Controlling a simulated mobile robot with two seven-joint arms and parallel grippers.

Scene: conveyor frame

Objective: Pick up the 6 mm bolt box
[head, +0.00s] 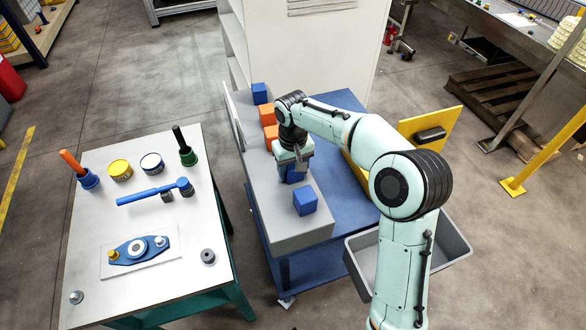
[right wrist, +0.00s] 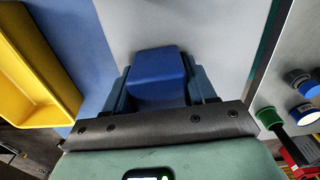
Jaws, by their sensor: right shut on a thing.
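My right gripper (head: 291,166) reaches down over the grey conveyor frame (head: 285,225) and is shut on a blue box (head: 294,178). In the right wrist view the blue box (right wrist: 157,72) sits between the two fingers of the gripper (right wrist: 158,92). Another blue box (head: 305,200) stands in front of it on the grey surface. Two orange boxes (head: 267,115) and a third blue box (head: 259,93) are in line behind. I cannot read any size label on the boxes. My left gripper is not in view.
A white table (head: 190,260) at the left holds a blue hammer-like tool (head: 150,194), tins and a blue part on a plate. A yellow bin (right wrist: 38,65) lies beside the frame in the wrist view. A grey bin (head: 455,252) is at the right. A gap separates table and frame.

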